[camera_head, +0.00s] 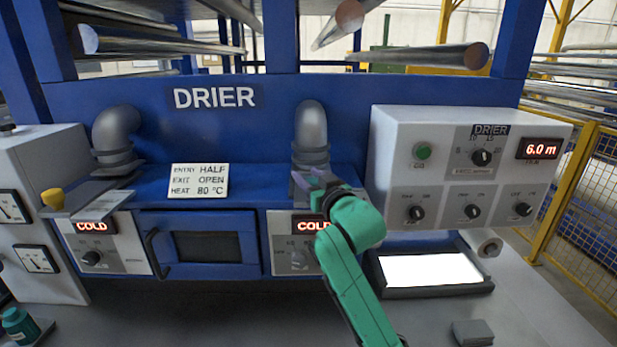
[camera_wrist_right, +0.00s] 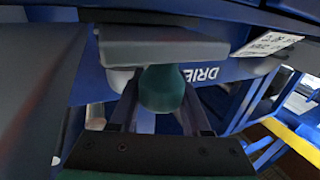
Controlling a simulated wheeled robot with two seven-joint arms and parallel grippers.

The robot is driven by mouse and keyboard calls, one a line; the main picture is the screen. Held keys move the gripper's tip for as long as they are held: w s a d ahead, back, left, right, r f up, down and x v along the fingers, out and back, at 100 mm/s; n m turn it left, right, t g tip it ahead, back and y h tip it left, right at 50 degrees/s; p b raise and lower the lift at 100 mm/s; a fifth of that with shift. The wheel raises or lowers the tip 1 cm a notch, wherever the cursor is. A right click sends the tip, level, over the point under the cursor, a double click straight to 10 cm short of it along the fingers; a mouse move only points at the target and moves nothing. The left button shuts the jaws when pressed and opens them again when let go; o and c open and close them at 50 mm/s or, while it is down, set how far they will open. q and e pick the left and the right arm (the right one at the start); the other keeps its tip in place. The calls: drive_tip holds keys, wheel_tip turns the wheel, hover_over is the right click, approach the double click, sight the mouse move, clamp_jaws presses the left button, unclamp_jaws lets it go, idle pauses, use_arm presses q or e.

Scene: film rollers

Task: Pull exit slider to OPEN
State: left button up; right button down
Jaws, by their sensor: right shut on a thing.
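My right gripper (camera_head: 318,181) comes in at the exit side of the blue drier, under the right-hand grey pipe (camera_head: 311,128). In the right wrist view its fingers are shut on a dark green knob (camera_wrist_right: 163,90). The knob stands on a flat grey slider plate (camera_wrist_right: 165,48), the exit slider. In the head view my green arm and gripper hide most of that slider and the knob. The entry slider (camera_head: 95,203), with a yellow knob (camera_head: 52,198), is at the left. A sign (camera_head: 199,180) reads ENTRY HALF, EXIT OPEN, HEAT 80 °C. My left gripper is out of view.
A control box (camera_head: 468,165) with knobs and a 6.0 m display stands right of my gripper. A lit white panel (camera_head: 432,270) lies below it. COLD displays (camera_head: 92,227) flank the drier door (camera_head: 201,245). A grey block (camera_head: 472,332) lies on the bench.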

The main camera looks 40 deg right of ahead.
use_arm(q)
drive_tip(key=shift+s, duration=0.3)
use_arm(e)
drive_tip(key=shift+f, duration=0.15)
idle(0.6)
